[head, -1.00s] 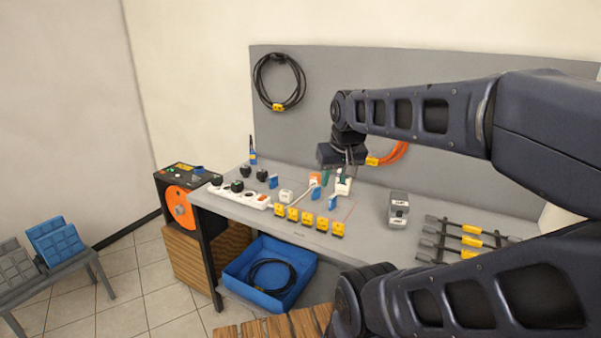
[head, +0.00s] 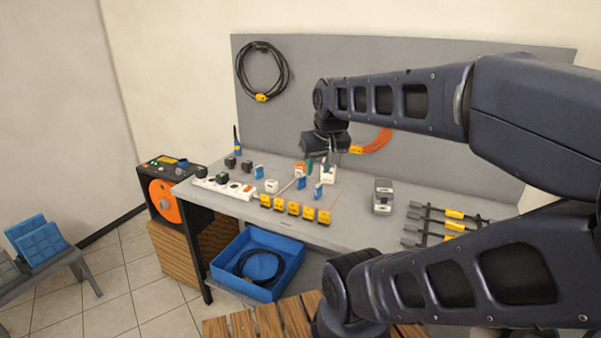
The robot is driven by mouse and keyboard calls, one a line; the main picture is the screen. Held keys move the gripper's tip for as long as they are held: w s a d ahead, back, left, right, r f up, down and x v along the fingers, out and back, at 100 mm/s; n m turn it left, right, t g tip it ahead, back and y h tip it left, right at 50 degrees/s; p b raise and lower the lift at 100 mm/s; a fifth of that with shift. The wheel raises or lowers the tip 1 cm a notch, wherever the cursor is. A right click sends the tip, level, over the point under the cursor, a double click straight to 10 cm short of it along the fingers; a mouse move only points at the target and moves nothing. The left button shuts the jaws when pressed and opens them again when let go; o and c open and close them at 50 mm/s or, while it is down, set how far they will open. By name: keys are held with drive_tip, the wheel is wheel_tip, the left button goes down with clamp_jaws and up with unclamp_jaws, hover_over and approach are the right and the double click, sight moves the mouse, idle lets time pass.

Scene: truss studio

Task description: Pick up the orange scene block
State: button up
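The block appears apart from the gripper. The fingers are too small and too mixed with the pieces behind them to show their opening.
A white power strip (head: 223,187) and a row of yellow-topped blocks (head: 294,208) lie toward the bench's front. A grey device (head: 383,196) and dark bars with yellow labels (head: 445,222) are at right. A blue bin (head: 256,262) sits below. Bare bench lies right of the small pieces.

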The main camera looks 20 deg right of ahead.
drive_tip(key=o, duration=0.7)
drive_tip(key=m+g+h, duration=0.1)
drive_tip(key=m+h, duration=0.2)
drive_tip(key=m, duration=0.6)
hover_over(300, 164)
drive_tip(key=s+a, duration=0.2)
wheel_tip(300, 164, down, 22)
drive_tip(key=shift+s+x, duration=0.2)
drive_tip(key=shift+x, duration=4.95)
